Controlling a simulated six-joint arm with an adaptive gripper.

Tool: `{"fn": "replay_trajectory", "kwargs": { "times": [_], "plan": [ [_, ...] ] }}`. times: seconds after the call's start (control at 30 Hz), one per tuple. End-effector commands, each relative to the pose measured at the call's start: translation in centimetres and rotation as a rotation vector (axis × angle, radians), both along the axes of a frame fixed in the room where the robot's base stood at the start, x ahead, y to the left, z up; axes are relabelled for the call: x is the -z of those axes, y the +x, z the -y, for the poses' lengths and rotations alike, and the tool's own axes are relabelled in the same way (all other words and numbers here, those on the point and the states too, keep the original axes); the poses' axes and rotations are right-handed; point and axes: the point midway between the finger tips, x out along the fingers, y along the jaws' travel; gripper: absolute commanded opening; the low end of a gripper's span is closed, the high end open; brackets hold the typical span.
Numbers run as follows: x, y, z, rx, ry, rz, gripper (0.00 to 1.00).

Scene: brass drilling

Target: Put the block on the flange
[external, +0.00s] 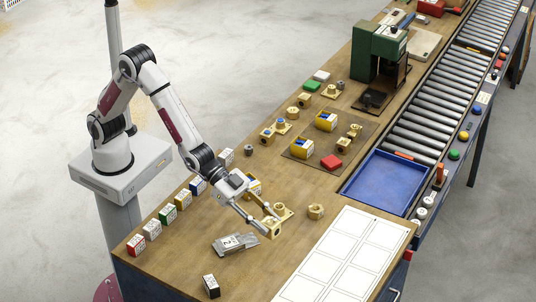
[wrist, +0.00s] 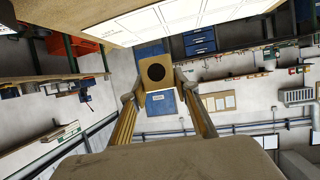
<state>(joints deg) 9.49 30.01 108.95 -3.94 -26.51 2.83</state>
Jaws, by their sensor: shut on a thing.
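My gripper (external: 265,220) is shut on a brass block (external: 270,230), low over the front of the wooden bench. In the wrist view the block (wrist: 156,86) sits between the two fingertips, with a dark round hole facing the camera. A brass flange (external: 283,211) with a flat plate is right behind the block in the external view, partly hidden by the finger. I cannot tell whether the block touches the flange or the bench. The flange cannot be made out in the wrist view.
A brass hex nut (external: 316,211) stands to the right. Coloured boxes (external: 167,214) line the left edge. A white grid sheet (external: 345,255) covers the right front.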

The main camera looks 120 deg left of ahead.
Motion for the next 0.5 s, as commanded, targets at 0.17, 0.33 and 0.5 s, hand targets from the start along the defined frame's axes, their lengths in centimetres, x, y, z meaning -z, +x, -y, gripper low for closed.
{"fn": "replay_trajectory", "kwargs": {
  "times": [0.17,0.33,0.5],
  "plan": [
    [-1.6,-0.5,-3.2,-0.081,-0.002,0.007,0.0],
    [-2.3,-1.2,-6.1,-0.159,-0.001,0.006,0.0],
    [-2.9,-2.2,-9.1,-0.242,-0.001,0.006,0.0]
  ]
}}
